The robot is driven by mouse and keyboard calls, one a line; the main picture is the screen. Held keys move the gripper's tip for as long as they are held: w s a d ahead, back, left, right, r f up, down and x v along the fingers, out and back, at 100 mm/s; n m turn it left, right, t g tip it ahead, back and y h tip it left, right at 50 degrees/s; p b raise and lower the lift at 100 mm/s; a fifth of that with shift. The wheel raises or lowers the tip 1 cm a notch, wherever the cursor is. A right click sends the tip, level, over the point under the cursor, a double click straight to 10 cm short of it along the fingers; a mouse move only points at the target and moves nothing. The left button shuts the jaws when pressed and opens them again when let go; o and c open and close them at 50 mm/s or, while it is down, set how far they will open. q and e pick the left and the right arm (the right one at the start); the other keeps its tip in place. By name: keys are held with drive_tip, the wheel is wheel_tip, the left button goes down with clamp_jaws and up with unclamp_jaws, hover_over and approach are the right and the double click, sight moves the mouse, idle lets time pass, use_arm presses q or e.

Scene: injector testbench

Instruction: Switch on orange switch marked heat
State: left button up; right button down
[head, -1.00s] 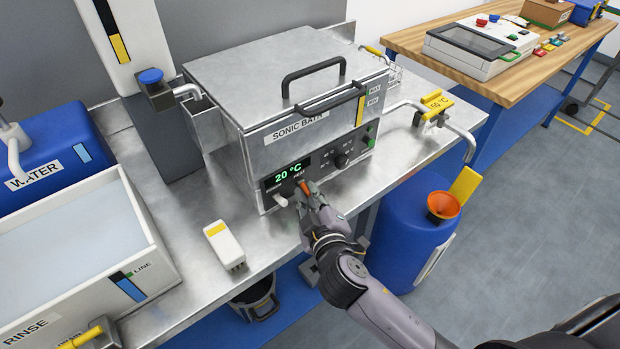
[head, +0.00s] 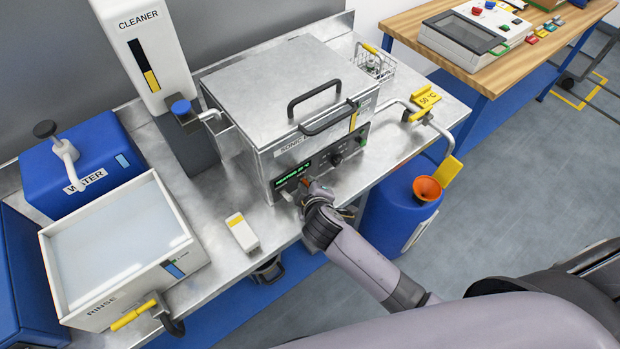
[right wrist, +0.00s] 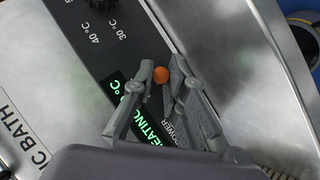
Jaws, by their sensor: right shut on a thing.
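The sonic bath (head: 270,85) is a steel box with a closed lid and a black front panel. Its green display (head: 293,176) shows a line of text; in the right wrist view I read "HEATING" and "°C" on the display (right wrist: 150,124). The orange switch (right wrist: 160,74) shows as a small round orange tip between my fingertips. My right gripper (head: 307,184) is at the panel's lower left, shut on the orange switch; it also fills the middle of the right wrist view (right wrist: 162,80). The switch's lower part and its label are hidden. My left gripper is out of view.
A white power-switch tip stands left of my fingers. A white-and-yellow block (head: 242,232) lies on the steel bench. The rinse tank (head: 190,255) is at left. A blue drum with an orange funnel (head: 427,189) stands right of my right arm.

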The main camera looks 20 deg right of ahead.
drive_tip(key=shift+w+r, duration=0.1)
idle(0.5)
drive_tip(key=c, duration=1.9)
unclamp_jaws()
drive_tip(key=v, duration=1.2)
drive_tip(key=shift+w+a, duration=0.1)
